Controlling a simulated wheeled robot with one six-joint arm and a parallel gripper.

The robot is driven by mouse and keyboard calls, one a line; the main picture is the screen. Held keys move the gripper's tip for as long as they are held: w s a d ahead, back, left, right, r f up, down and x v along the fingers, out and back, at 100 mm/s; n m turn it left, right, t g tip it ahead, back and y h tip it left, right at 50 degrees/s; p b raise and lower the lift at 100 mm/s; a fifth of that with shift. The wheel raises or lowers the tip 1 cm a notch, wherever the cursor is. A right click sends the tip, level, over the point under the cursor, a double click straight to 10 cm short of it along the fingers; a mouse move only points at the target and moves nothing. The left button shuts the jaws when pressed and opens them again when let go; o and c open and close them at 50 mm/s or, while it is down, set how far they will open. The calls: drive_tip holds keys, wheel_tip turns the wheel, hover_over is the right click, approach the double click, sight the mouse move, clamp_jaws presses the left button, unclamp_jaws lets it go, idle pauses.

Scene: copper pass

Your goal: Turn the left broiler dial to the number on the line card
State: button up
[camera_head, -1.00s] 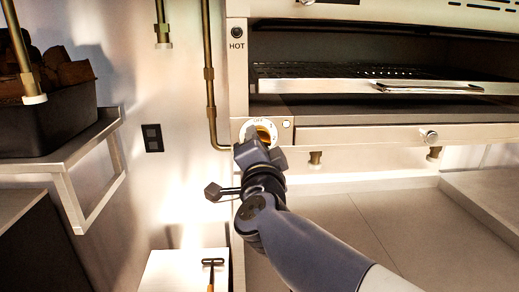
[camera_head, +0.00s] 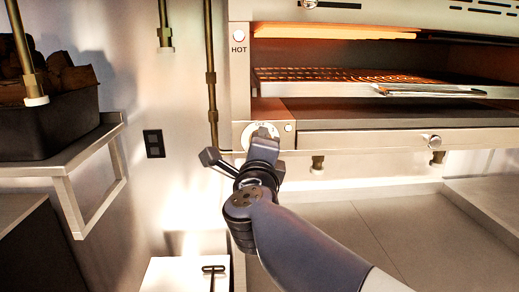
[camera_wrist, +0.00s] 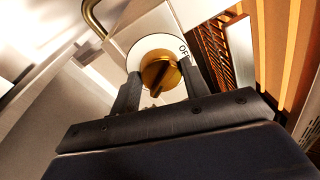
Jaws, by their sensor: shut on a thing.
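The left broiler dial is a brass knob (camera_wrist: 160,75) on a white round plate marked OFF; in the head view the plate (camera_head: 252,130) shows at the broiler's lower left. My gripper (camera_head: 264,140) is at the dial, and in the wrist view its two dark fingers (camera_wrist: 160,92) stand either side of the knob, shut on it. The knob's lower part and most of the plate's numbers are hidden or too small to read. The broiler (camera_head: 350,138) glows orange inside, and its HOT lamp (camera_head: 239,34) is lit. I cannot make out a line card.
A shelf (camera_head: 100,135) with a dark bin (camera_head: 45,125) of wood chunks is at the left. Brass pipes (camera_head: 211,78) run down the wall beside the broiler. A white surface with a dark-headed tool (camera_head: 213,268) is low in front. The rack handle (camera_head: 430,92) juts out.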

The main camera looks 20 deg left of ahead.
drive_tip(key=shift+m, duration=0.3)
drive_tip(key=o, duration=1)
drive_tip(key=b+v, duration=0.1)
drive_tip(key=v, duration=0.9)
drive_tip(key=shift+s+d, duration=0.1)
drive_tip(key=shift+s, duration=0.3)
drive_tip(key=shift+w, duration=0.15)
drive_tip(key=p+x, duration=0.1)
drive_tip(key=x, duration=0.9)
drive_tip(key=shift+w, duration=0.25)
